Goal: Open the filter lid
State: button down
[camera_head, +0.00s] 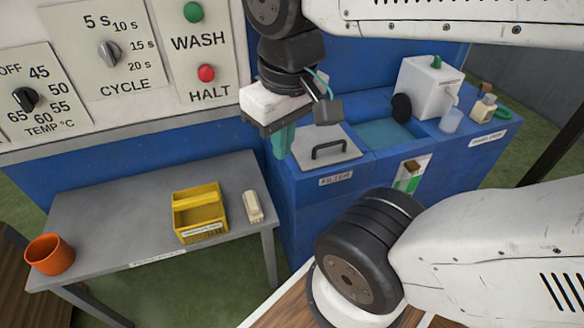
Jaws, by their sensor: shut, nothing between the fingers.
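The filter lid (326,149) is a grey square plate with a black bar handle (329,150). It lies flat and closed on top of the blue cabinet, above a label reading FILTER (336,180). My gripper (281,145) hangs just left of the lid in the picture, with its teal fingers pointing down. The fingers are shut and hold nothing. They appear apart from the handle; their exact height over the cabinet edge is hard to tell.
A grey table (110,216) at the left holds a yellow basket (201,212), a pale block (253,207) and an orange cup (50,255). Right of the lid are an open basin (385,134), a white dispenser (427,92), a clear cup (451,120) and a small bottle (483,107).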

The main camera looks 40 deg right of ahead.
aim_at(313, 147)
jog(key=u, duration=2.1)
jog(key=i, duration=1.2)
jog(key=z, duration=3.1)
